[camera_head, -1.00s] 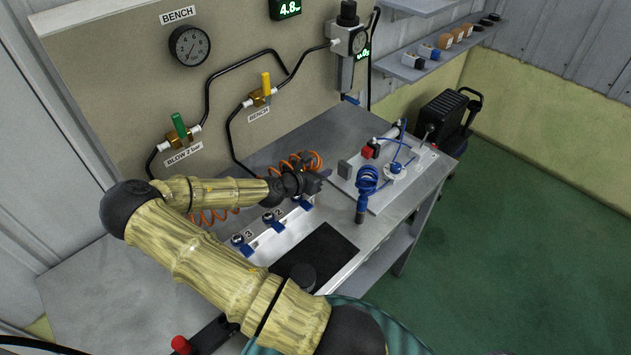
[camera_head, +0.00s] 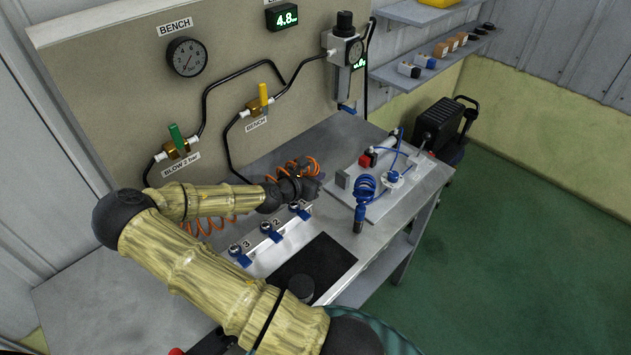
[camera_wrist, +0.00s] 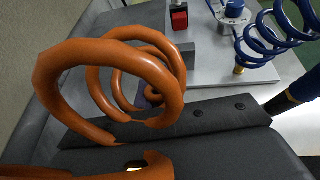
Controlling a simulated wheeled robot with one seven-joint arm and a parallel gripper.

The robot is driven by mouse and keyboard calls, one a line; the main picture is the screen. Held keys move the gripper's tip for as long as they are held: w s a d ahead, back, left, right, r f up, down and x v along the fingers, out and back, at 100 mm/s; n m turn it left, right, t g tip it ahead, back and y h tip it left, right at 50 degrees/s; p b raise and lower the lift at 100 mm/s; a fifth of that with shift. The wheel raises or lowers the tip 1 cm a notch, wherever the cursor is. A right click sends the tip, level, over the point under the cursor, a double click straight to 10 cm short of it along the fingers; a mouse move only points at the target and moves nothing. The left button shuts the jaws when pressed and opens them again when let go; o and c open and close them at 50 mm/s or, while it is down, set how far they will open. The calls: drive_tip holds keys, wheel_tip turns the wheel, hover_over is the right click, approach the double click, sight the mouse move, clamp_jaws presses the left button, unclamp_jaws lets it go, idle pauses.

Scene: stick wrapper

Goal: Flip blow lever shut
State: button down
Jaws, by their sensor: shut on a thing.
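The blow lever is the green handle (camera_head: 177,137) on a brass valve above the "BLOW 2 bar" label on the back panel. It stands up, across the slanting black pipe. My gripper (camera_head: 312,188) is low over the bench, right of and below the lever and well away from it. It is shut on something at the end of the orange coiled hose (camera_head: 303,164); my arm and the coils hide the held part. In the wrist view large loops of the orange hose (camera_wrist: 176,80) fill the left, close to the dark jaws. The lever is not in the wrist view.
A yellow lever (camera_head: 263,95) on a second valve stands up and right of the green one. Blue-handled valves (camera_head: 240,253) sit along the bench front. A fixture plate with a blue coil (camera_head: 365,187) is right of my gripper. A gauge (camera_head: 186,57) hangs above.

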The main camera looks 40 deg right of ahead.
wheel_tip(320, 180, up, 9)
drive_tip(key=shift+f, duration=0.15)
idle(0.9)
